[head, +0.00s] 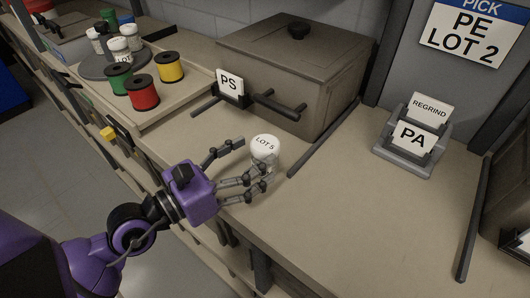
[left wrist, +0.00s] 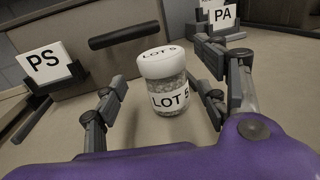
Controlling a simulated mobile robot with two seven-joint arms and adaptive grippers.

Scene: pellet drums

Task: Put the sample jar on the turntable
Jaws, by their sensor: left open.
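The sample jar (head: 265,145) is a clear jar of grey pellets with a white lid marked LOT 5, upright on the bench. My left gripper (head: 256,165) is open, with its fingers on either side of the jar. In the left wrist view the jar (left wrist: 163,92) stands between the spread fingers, with visible gaps to them. The turntable (head: 88,71) is a dark grey disc at the upper left of the head view, with several white-lidded jars on it. My right gripper is not in view.
Green (head: 118,78), red (head: 142,93) and yellow (head: 169,66) spools stand in front of the turntable. A PS card holder (head: 230,88) and a large lidded bin (head: 295,75) stand behind the jar. A PA card holder (head: 410,138) is right.

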